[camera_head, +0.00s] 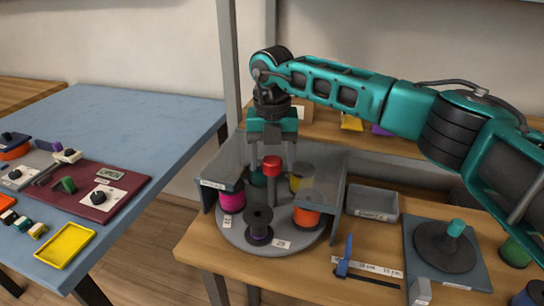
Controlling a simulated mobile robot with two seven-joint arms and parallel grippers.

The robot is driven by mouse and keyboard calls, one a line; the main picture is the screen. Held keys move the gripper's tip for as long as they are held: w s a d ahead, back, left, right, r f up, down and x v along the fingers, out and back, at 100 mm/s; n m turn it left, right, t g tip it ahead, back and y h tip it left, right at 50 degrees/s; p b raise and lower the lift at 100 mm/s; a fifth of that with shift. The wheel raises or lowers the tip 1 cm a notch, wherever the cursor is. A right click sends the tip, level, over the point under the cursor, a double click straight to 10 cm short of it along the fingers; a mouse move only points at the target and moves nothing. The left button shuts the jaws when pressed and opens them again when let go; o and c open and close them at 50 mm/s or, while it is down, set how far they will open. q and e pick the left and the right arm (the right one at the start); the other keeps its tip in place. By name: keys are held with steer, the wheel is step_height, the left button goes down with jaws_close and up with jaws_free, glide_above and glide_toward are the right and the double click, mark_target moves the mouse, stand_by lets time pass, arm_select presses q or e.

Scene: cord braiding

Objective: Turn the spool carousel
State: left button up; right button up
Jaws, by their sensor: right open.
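The spool carousel (232,235) is a round grey turntable on the wooden table, under a grey, partly see-through cover (325,165). It bears a magenta spool (232,198), a dark spool (258,223) at the front, an orange spool (307,215), a yellow spool (300,178) and a teal one, partly hidden. A red-topped knob (271,166) stands at the middle. My right gripper (272,150) points down just above and behind the red knob, its jaws open. Whether it touches the knob I cannot tell. My left gripper is not in view.
A grey tray (372,203) and a dark disc with a teal knob (445,245) stand to the right. A blue upright piece (346,255) is at the front edge. A blue table (150,120) on the left holds a red panel (100,190) and a yellow tray (65,245).

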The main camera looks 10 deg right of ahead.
steer(key=shift+r, duration=0.1)
step_height(320, 180, up, 13)
stand_by(0.4)
steer(key=shift+s+f, duration=0.1)
steer(key=shift+f, duration=0.1)
